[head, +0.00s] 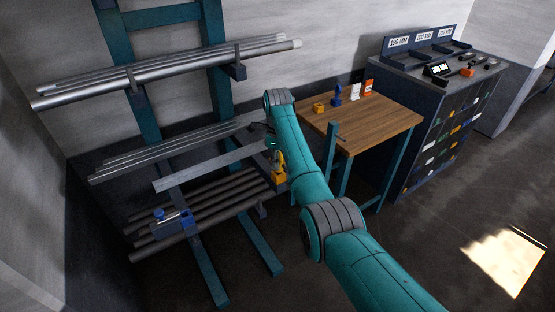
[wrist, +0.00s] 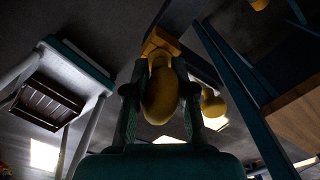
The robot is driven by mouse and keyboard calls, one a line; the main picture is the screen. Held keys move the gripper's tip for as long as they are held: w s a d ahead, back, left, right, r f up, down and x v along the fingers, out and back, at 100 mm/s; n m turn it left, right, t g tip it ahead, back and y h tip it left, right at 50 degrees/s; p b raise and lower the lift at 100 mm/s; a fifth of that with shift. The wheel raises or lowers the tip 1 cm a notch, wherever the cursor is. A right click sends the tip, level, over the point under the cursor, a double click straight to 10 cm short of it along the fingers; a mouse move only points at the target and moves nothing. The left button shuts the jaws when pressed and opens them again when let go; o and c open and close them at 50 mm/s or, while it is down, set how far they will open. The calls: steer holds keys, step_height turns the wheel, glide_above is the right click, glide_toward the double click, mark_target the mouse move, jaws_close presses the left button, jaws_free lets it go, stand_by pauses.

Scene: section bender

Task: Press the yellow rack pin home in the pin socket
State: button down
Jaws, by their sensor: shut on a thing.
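My gripper (wrist: 155,98) is shut on the yellow rack pin (wrist: 161,88), whose rounded yellow head sits between the two fingers in the wrist view. A yellow-orange block (wrist: 158,41) shows just beyond the pin, at the end of a dark bar. In the head view my gripper is partly hidden by my wrist and points down at the right end of the rack, where yellow parts (head: 279,175) show. The pin socket is not clearly seen, and I cannot tell how deep the pin sits.
The teal rack (head: 215,85) bears several long metal bars. A wooden table (head: 375,122) with small coloured items stands close to the right of my arm. A dark cabinet (head: 425,120) stands beyond it. A second yellow rounded part (wrist: 212,103) shows beside the right finger.

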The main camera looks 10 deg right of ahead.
steer(key=shift+f, duration=0.55)
steer(key=c, duration=0.9)
jaws_free()
step_height(320, 180, up, 12)
steer(key=shift+s, duration=0.1)
